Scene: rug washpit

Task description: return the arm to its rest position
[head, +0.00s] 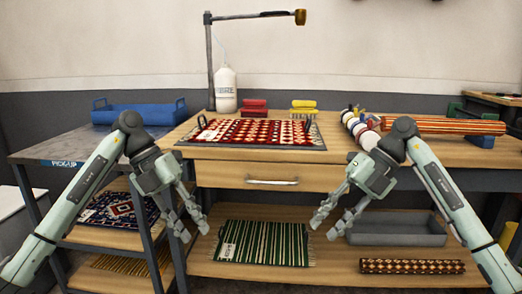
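My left gripper (195,233) hangs in front of the workbench's left side, fingers pointing down and inward. Its two fingertips are apart with nothing between them. My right gripper (325,228) mirrors it on the right, fingers pointing down toward the middle, also apart and empty. Both arms come in from the lower corners, bend at dark elbow joints, and touch nothing that I can see.
The wooden workbench (345,160) holds a red patterned rug (258,132), brushes, a white bottle (225,92) and a rolled striped rug (440,125). A green striped rug (264,242) and a grey tray (398,228) lie on its lower shelf. A blue tray (138,112) stands on the side table (65,150).

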